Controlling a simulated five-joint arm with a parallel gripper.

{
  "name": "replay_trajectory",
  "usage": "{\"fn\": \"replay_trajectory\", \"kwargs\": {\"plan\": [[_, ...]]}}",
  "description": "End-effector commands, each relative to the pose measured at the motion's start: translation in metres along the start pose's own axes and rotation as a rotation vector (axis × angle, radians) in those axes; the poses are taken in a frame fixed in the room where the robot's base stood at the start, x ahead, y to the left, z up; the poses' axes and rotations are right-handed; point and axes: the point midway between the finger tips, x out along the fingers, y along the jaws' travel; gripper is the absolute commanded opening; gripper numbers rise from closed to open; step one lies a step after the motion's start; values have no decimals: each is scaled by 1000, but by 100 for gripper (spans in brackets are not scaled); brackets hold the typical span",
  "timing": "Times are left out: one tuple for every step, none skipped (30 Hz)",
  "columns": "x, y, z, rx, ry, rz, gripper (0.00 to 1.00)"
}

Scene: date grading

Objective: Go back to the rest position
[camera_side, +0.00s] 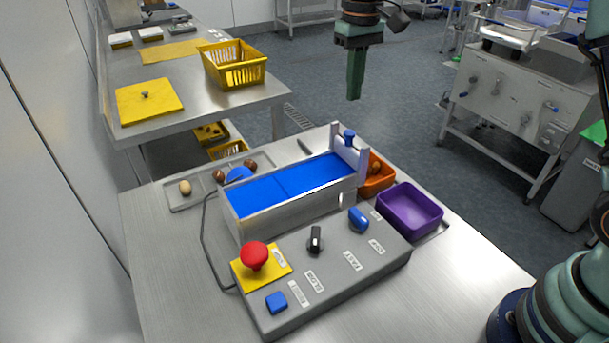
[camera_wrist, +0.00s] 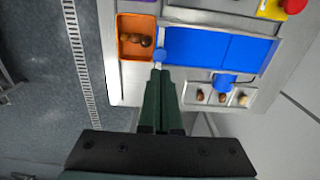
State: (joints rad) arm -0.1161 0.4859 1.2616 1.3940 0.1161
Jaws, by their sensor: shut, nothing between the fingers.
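My gripper (camera_side: 354,97) hangs in the air behind the work table, fingers pointing down. Its green fingers are together and empty, and they also show in the wrist view (camera_wrist: 159,72). Below and to its left is a small conveyor with a blue belt (camera_side: 290,182), bare of dates. A blue knob tops the gate (camera_side: 349,136) at the belt's right end. An orange bin (camera_side: 378,182) beside that end holds brown dates (camera_wrist: 134,40). A purple bin (camera_side: 410,208) stands to its right and looks empty. A grey tray (camera_side: 180,205) at the left holds several dates (camera_side: 185,187).
A grey control box (camera_side: 330,275) with a red button (camera_side: 254,254), a black knob (camera_side: 315,238) and a blue knob (camera_side: 358,217) stands in front of the conveyor. A yellow basket (camera_side: 235,66) stands on the back table. The air around my gripper looks clear.

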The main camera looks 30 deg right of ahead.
Motion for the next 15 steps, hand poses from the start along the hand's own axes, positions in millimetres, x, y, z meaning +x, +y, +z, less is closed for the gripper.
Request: {"fn": "replay_trajectory", "kwargs": {"plan": [[0, 0, 0, 0, 0, 0, 0], [0, 0, 0, 0, 0, 0, 0], [0, 0, 0, 0, 1, 0, 0], [-1, 0, 1, 0, 2, 0, 0], [-2, 1, 2, 0, 4, -1, 0], [-4, 2, 4, 0, 10, -1, 0], [-6, 3, 6, 1, 18, -2, 0], [-9, 4, 8, 1, 26, -3, 0], [-14, 6, 14, 1, 39, -4, 0], [-18, 8, 18, 1, 53, -6, 0], [-22, 10, 23, 2, 67, -7, 0], [-28, 13, 31, 2, 88, -9, 0], [-32, 16, 37, 2, 104, -10, 0], [-35, 18, 44, 2, 120, -11, 0], [-39, 21, 53, 2, 142, -12, 0]]}}
